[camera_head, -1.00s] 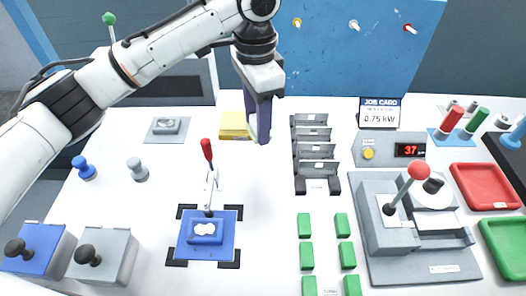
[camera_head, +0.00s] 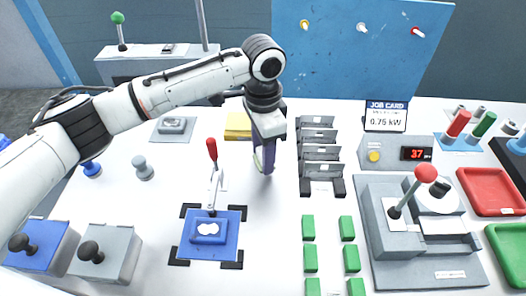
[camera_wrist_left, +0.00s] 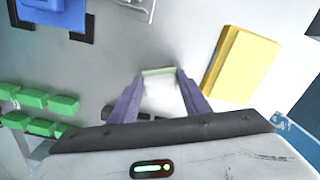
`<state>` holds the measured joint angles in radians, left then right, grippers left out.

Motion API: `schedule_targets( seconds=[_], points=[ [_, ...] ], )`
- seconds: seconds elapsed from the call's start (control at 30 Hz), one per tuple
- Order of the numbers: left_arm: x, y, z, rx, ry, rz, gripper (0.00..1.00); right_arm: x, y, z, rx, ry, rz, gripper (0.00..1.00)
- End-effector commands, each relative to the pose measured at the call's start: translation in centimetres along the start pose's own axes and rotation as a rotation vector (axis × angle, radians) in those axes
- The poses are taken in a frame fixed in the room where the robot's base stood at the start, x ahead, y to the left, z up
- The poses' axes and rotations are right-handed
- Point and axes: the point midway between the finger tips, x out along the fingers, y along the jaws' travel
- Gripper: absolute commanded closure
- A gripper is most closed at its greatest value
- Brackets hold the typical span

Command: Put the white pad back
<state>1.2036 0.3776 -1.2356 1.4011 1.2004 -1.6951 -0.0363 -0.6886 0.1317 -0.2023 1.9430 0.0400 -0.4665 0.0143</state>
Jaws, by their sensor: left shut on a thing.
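My left gripper (camera_head: 265,168) points down over the bench, just right of the yellow block. In the left wrist view its purple fingers (camera_wrist_left: 160,92) are shut on a pale, thin piece, which looks like the white pad (camera_wrist_left: 160,72); a light greenish edge shows at the fingertips. In the head view the pad is mostly hidden by the fingers. I cannot tell whether it touches the bench. The yellow block (camera_head: 238,124) lies close by and also shows in the left wrist view (camera_wrist_left: 240,62). My right gripper is not in view.
A blue fixture (camera_head: 228,246) with a red-handled clamp (camera_head: 213,165) stands in front. Grey slotted racks (camera_head: 320,152) are to the right, with several green blocks (camera_head: 311,257) nearer. A grey press (camera_head: 395,237) and red (camera_head: 490,188) and green trays lie further right.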

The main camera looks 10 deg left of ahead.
Motion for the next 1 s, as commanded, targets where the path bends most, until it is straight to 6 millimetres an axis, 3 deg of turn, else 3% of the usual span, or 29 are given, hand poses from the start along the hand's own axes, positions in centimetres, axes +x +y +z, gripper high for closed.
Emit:
schedule_targets(
  seconds=[0.07, 0.1, 0.2, 0.57, 0.73, 1.0],
  points=[
    [0.1, 0.0, 0.0, -0.001, 0.0, 0.001, 0.75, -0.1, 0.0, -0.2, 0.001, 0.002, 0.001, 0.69],
    [0.2, 0.0, 0.0, -0.001, 0.0, 0.001, 0.55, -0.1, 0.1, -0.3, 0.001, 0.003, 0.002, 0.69],
    [0.3, 0.0, 0.0, 0.0, 0.0, 0.001, 0.38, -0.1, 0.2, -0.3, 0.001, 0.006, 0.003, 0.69],
    [0.0, 0.0, 0.0, 0.0, 0.001, -0.001, 0.38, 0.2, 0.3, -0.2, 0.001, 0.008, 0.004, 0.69],
    [-2.6, 0.0, -0.1, 0.0, 0.003, 0.0, 0.38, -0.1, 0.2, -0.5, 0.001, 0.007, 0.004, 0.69],
    [-8.4, 0.0, -0.1, 0.0, 0.003, 0.0, 0.38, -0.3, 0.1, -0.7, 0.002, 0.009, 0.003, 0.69]
  ],
)
